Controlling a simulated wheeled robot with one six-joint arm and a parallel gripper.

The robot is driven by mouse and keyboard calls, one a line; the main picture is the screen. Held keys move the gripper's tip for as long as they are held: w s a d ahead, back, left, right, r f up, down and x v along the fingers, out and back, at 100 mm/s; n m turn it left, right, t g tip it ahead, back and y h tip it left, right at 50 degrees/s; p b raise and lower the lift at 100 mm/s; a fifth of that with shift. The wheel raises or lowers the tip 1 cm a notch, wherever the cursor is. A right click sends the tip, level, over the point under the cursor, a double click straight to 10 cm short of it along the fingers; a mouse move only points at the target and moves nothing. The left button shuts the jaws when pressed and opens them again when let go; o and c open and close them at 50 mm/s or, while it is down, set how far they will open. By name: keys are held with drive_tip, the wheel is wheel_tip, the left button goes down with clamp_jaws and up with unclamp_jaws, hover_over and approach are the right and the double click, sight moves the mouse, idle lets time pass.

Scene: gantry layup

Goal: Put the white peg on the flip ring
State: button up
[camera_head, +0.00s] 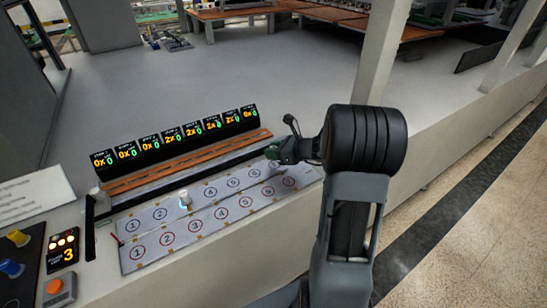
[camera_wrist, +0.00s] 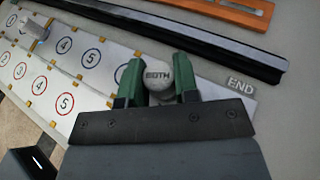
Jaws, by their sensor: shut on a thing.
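My gripper (camera_head: 275,153) is over the far right end of the numbered strips in the head view. In the wrist view its green fingers (camera_wrist: 158,88) are shut on a round, whitish-grey thing with dark lettering that looks like "BOTH", which I take to be the white peg (camera_wrist: 158,74). Its lower part is hidden by the fingers. In the head view the held peg cannot be made out. I cannot pick out the flip ring with certainty in either view.
Two strips with numbered circles (camera_head: 168,238) lie on the bench, with a small white cylinder (camera_head: 184,199) on them. Behind stand an orange rail (camera_head: 190,160) and a row of displays (camera_head: 172,136). A blue knob (camera_head: 12,269) and a yellow knob (camera_head: 18,238) are at far left.

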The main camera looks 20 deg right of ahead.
drive_tip(key=shift+w+d+f, duration=0.1)
drive_tip(key=shift+d+f, duration=0.05)
drive_tip(key=shift+f, duration=1.55)
drive_tip(key=shift+f, duration=0.1)
drive_tip(key=o, duration=0.9)
